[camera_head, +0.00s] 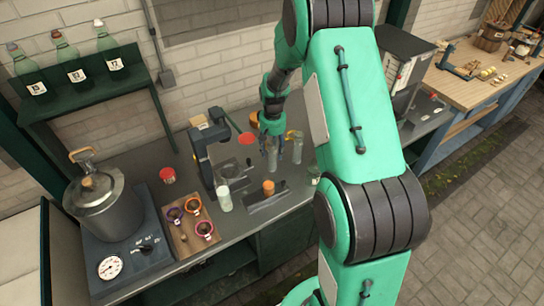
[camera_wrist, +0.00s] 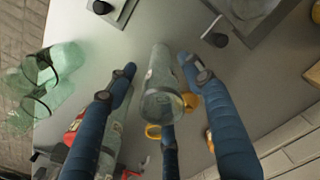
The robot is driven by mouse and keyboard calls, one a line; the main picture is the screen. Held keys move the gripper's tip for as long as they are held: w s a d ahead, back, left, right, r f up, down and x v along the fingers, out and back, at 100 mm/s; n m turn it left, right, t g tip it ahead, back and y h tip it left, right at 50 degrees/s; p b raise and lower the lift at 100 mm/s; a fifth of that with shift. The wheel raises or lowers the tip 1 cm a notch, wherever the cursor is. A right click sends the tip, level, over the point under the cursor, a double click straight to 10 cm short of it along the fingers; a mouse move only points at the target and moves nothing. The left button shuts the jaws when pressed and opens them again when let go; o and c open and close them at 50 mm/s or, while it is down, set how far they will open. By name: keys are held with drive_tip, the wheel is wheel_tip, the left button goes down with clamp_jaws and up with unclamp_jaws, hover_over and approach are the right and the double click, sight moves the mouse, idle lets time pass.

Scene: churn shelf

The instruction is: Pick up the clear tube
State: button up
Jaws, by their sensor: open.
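A clear tube (camera_wrist: 160,75) stands between the spread fingers of my gripper (camera_wrist: 157,85) in the wrist view, its round end facing the camera. No finger visibly touches it. In the head view my gripper (camera_head: 272,132) points down over the bench's back right part, and a clear tube (camera_head: 272,158) shows just below the fingers. My gripper is open. A second clear vessel (camera_head: 297,150) stands close on the right.
A dark stand (camera_head: 205,158) is left of my gripper. An orange-topped item (camera_head: 268,187) and a pale green cylinder (camera_head: 223,198) stand in front. A tray with colored rings (camera_head: 183,240) and a metal pot (camera_head: 105,208) are further left. Bottles (camera_head: 68,60) line the shelf.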

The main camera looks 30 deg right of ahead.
sight(272, 158)
drive_tip(key=shift+a+f, duration=0.15)
drive_tip(key=shift+f, duration=2.45)
drive_tip(key=shift+c, duration=0.5)
drive_tip(key=c, duration=1.1)
